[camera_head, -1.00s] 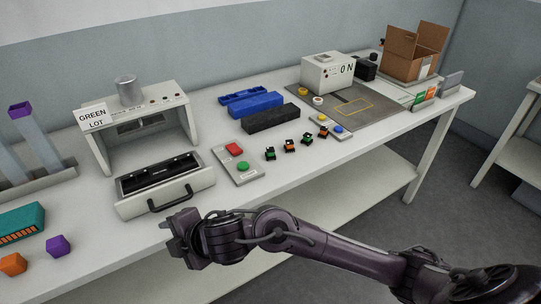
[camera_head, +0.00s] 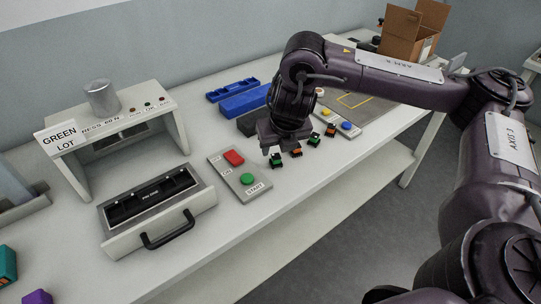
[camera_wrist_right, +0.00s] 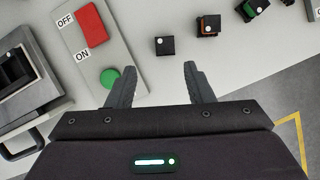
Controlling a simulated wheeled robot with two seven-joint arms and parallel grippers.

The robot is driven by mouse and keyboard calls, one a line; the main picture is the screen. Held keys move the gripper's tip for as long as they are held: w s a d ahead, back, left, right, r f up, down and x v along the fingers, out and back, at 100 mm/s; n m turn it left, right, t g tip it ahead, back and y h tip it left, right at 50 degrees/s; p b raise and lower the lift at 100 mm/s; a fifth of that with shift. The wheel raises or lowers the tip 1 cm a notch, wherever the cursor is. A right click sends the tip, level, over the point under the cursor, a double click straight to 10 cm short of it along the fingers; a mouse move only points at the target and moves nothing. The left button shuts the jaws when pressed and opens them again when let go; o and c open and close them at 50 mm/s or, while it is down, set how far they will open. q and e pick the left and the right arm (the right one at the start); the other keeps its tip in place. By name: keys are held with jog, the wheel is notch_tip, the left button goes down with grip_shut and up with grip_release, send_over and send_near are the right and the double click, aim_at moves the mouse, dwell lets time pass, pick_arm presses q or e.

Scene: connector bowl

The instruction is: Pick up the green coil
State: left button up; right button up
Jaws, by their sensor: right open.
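Several small coils with black tops stand in a row on the table, alternating green and orange. The nearest green coil (camera_head: 276,160) is at the row's left end; an orange coil (camera_head: 296,150) and a second green coil (camera_head: 314,140) follow. My right gripper (camera_head: 275,148) is open and empty, pointing down above the left end of the row. In the wrist view, a black-topped block (camera_wrist_right: 165,46) lies just beyond the gap between the fingertips (camera_wrist_right: 151,68); its side colour does not show. Another green coil (camera_wrist_right: 256,7) is at the top edge. My left gripper is not in view.
A button panel (camera_head: 222,170) with red and green buttons lies left of the coils. Left of it is a drawer tray (camera_head: 113,238) with a black handle, before a press labelled GREEN LOT (camera_head: 84,172). Blue and black blocks lie behind my gripper. The table's front edge is close.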

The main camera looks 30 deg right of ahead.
aim_at(276, 156)
jog(key=b+x, duration=0.1)
jog(key=x, duration=0.2)
jog(key=shift+s+d, duration=0.15)
jog(key=shift+d, duration=0.05)
jog(key=w+f, duration=0.1)
jog(key=w+d+f, duration=0.1)
jog(key=f, duration=0.1)
jog(key=shift+f, duration=0.25)
grip_shut()
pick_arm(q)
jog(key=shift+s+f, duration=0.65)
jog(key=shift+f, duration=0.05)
pick_arm(e)
jog(key=shift+w+r, duration=0.1)
jog(key=shift+r, duration=0.05)
